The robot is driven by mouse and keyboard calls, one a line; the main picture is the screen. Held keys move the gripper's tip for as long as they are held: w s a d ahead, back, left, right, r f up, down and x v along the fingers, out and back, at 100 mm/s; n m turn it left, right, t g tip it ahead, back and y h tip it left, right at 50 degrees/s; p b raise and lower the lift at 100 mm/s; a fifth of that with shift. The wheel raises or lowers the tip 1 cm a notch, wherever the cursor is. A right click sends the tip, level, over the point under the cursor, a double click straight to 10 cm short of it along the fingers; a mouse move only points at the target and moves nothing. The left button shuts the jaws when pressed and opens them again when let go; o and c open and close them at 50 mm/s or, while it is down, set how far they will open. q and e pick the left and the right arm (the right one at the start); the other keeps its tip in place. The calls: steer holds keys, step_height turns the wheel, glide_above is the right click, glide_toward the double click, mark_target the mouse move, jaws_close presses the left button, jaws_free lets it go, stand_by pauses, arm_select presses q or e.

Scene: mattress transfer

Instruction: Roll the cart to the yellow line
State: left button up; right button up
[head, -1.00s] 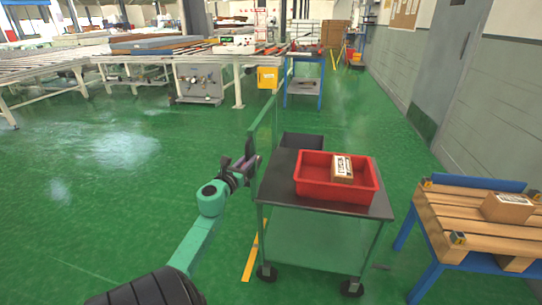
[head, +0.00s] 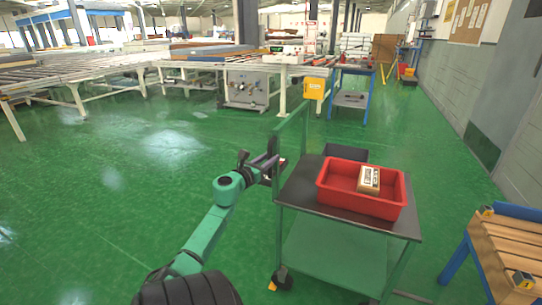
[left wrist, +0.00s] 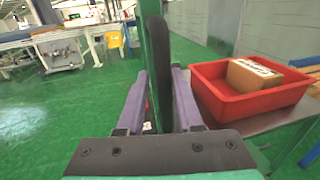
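The cart (head: 308,193) has a dark top, a green frame, black wheels and a green handle frame (head: 291,133) at its left end. A red bin (head: 335,194) holding a cardboard box (head: 369,179) is on top. My left gripper (head: 277,168) is at the handle. In the left wrist view its purple-padded fingers (left wrist: 157,100) stand either side of the dark upright bar (left wrist: 154,55) and appear shut on it. Only a small yellow patch of the floor line (head: 272,286) shows by the near left wheel; the cart hides the rest. My right gripper is out of view.
A slatted wooden table (head: 495,245) with blue legs stands close on the cart's right. A grey wall (head: 455,90) runs along the right. Roller conveyors (head: 110,72) and a blue-framed stand (head: 350,98) are farther back. The green floor at left is open.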

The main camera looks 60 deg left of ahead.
arm_select(q)
steer(key=shift+o, duration=0.6)
steer(key=shift+s+a, duration=0.1)
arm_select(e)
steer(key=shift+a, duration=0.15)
arm_select(q)
steer(key=shift+s+d, duration=0.1)
steer(key=shift+d, duration=0.1)
steer(key=v, duration=1.4)
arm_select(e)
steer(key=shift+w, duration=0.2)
arm_select(q)
steer(key=shift+s, duration=0.1)
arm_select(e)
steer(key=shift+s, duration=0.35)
